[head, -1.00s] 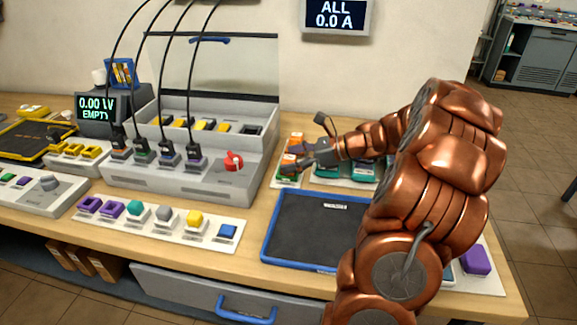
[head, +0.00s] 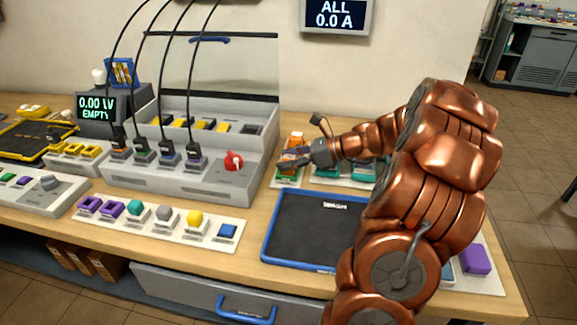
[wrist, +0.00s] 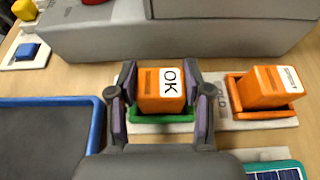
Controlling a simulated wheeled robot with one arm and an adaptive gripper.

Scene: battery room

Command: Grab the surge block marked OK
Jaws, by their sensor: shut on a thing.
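The orange surge block marked OK (wrist: 160,90) is between the two fingers of my gripper (wrist: 160,98) in the wrist view, its label facing up toward the camera. My gripper is shut on it. The block is over a green-rimmed holder (wrist: 162,118); I cannot tell whether it still touches it. A second orange block (wrist: 268,88) with a white, unreadable label sits tilted in an orange holder (wrist: 262,114) to the right. In the head view my gripper (head: 304,157) is at the back of the bench, with orange showing by its fingertips.
A blue-rimmed dark tray (head: 315,228) lies in front of my gripper. The grey charger unit (head: 190,178) with a red knob (head: 233,160) and cables stands to the left. A white strip with several coloured pieces (head: 160,222) lies in front of the charger.

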